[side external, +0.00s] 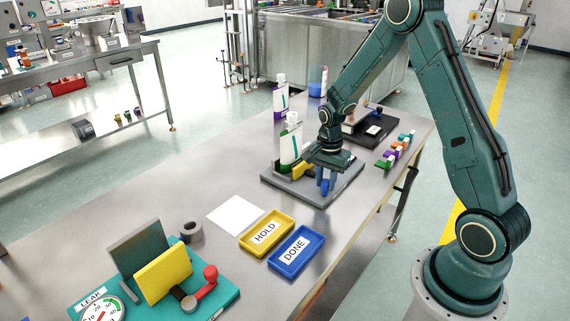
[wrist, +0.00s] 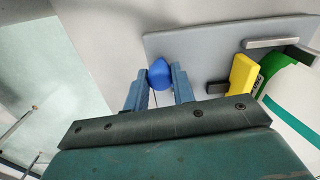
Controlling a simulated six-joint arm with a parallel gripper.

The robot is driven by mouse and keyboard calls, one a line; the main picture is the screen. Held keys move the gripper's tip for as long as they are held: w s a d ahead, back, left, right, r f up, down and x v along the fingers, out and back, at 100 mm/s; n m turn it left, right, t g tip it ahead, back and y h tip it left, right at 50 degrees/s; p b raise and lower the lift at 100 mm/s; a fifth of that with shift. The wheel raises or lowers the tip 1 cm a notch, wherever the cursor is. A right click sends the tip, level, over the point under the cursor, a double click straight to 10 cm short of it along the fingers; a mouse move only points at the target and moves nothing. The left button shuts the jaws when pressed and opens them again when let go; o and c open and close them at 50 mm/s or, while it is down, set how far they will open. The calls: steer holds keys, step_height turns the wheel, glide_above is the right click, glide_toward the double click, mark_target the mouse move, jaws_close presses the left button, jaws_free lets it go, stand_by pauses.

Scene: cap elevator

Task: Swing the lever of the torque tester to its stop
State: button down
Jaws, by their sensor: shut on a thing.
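A grey base plate (side external: 345,182) lies on the steel bench. It carries a white bottle with a green band (side external: 290,148), a yellow block (side external: 303,170) beside the bottle, and a blue rounded knob (wrist: 159,75) near the plate's edge. My gripper (side external: 326,186) is low over the plate's near right part, its fingers shut on the blue knob. In the wrist view the yellow block (wrist: 243,73) is right of the fingers, apart from them, and touches or nearly touches the bottle (wrist: 295,97). The lever's arm below the knob is mostly hidden. I cannot read a torque tester label.
A yellow HOLD tray (side external: 266,233) and a blue DONE tray (side external: 297,251) lie nearer. A teal LEAK fixture (side external: 222,288) with a dial stands at front left. Small coloured pieces (side external: 396,151) and a black device (side external: 376,130) are behind right.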

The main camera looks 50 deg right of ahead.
steer(key=m, duration=0.1)
steer(key=w+m, duration=0.1)
steer(key=shift+w+a+m, duration=0.25)
steer(key=shift+w+m, duration=0.05)
steer(key=shift+m, duration=0.1)
steer(key=shift+w+a+m, duration=0.1)
steer(key=shift+w+m, duration=0.65)
steer(key=shift+m, duration=0.65)
steer(key=c, duration=1.2)
jaws_free()
steer(key=shift+o, duration=0.2)
steer(key=shift+r, duration=0.1)
step_height(320, 180, up, 14)
